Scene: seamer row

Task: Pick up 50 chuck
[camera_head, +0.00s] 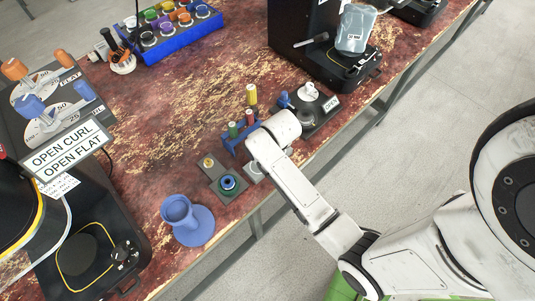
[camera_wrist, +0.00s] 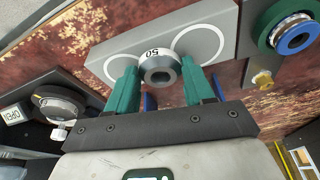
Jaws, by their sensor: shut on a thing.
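A grey block with a green-and-blue ring (camera_head: 228,183) and a brass piece is beside the plate. A blue funnel-like stand (camera_head: 187,222) is near the table edge. A blue rack (camera_head: 240,135) and an "OPEN" fixture (camera_head: 318,110) flank my wrist. Black machines stand left and at the back.

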